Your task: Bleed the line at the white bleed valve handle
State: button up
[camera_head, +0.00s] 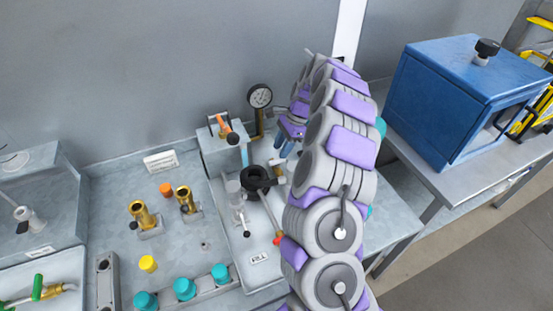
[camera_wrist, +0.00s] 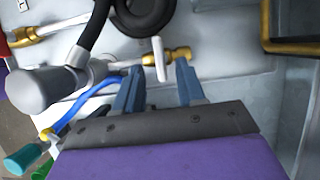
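The white bleed valve handle (camera_wrist: 159,61) is a short white bar standing across a brass valve body (camera_wrist: 181,54) in the wrist view. My gripper (camera_wrist: 156,74) is open, with its two blue fingers on either side of the handle in the picture. The handle's lower end lies between the fingertips, and I see a gap on both sides. I cannot tell how deep the handle sits between the fingers. In the head view my gripper (camera_head: 287,150) is by the right side of the bench station, and my arm hides much of that area.
A pressure gauge (camera_head: 260,96) and an orange-handled valve (camera_head: 232,138) stand behind. A black hose coil (camera_head: 250,183) lies left of my gripper. Brass fittings (camera_head: 144,214) and teal caps (camera_head: 184,289) are farther left. A blue box (camera_head: 435,105) stands on a table at right.

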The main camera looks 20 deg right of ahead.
aim_at(278, 159)
notch_tip(278, 159, down, 4)
jog(key=shift+r+b, duration=0.2)
jog(key=shift+b, duration=0.15)
jog(key=shift+a+f, duration=0.2)
jog(key=shift+a, duration=0.7)
jog(key=shift+d+f, duration=0.1)
jog(key=shift+d, duration=0.45)
jog(key=c, duration=0.6)
jog(key=shift+c, duration=0.6)
jog(key=shift+a, duration=0.15)
grip_shut()
